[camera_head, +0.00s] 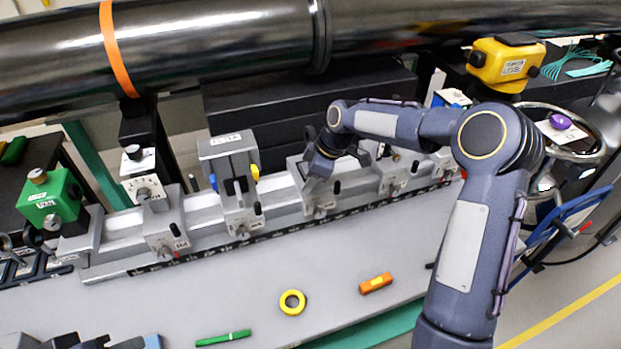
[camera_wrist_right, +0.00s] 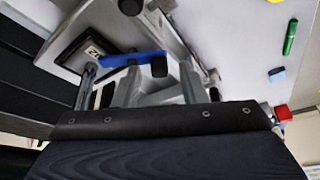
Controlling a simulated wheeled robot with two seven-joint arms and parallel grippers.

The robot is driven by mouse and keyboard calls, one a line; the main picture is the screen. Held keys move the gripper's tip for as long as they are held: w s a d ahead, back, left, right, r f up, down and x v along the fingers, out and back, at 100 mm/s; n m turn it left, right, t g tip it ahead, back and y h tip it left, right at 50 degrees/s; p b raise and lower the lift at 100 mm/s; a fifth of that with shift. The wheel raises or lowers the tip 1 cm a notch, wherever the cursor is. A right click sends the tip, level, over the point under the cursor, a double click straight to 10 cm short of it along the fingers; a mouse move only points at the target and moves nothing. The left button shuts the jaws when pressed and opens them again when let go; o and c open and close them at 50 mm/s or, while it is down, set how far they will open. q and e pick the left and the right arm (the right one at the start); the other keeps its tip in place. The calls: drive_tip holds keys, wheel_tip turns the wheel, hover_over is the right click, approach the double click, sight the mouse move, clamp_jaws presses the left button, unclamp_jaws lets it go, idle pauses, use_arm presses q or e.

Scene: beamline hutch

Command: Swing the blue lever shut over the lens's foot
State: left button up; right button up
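In the right wrist view the blue lever (camera_wrist_right: 133,58) lies across the picture beyond my right gripper, with a black knob (camera_wrist_right: 159,66) at its right end. In the head view my right gripper (camera_head: 317,166) reaches down to a rail carrier (camera_head: 320,206) and hides the lever and lens foot. Grey and dark shapes at the lower left may be my left gripper (camera_head: 75,341), only partly shown.
Other carriers (camera_head: 167,235) stand along the rail (camera_head: 208,212). A large black pipe (camera_head: 220,45) runs above the bench.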

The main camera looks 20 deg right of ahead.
drive_tip(key=b+v, duration=0.1)
drive_tip(key=v, duration=0.6)
drive_tip(key=shift+r, duration=0.25)
drive_tip(key=shift+d, duration=0.1)
